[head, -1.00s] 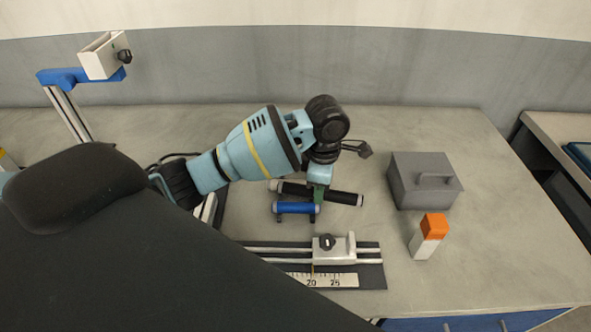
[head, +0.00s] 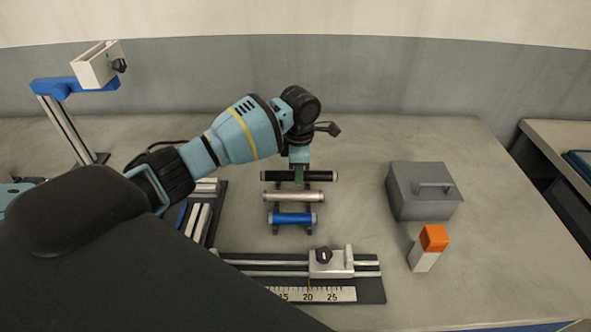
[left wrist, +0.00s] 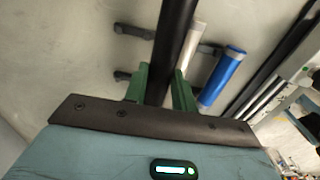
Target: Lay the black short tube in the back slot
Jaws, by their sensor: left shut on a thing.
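My left gripper (head: 299,180) is shut on the black short tube (head: 323,176), near its middle. In the left wrist view the black tube (left wrist: 175,35) runs between the green fingers (left wrist: 160,88). In the head view it lies level, parallel to and just behind a silver tube (head: 295,196). A blue tube (head: 292,219) lies in front of the silver one on the same small dark rack (head: 275,230). The black tube is over the rack's back end. I cannot tell whether it touches the slot there. My right gripper is not in view.
A ruled slide fixture (head: 318,294) stands in front of the rack. A grey box (head: 424,193) with a handle and an orange-and-white block (head: 430,246) are to the right. A dark frame with bars (head: 198,215) is at left. The table behind the rack is clear.

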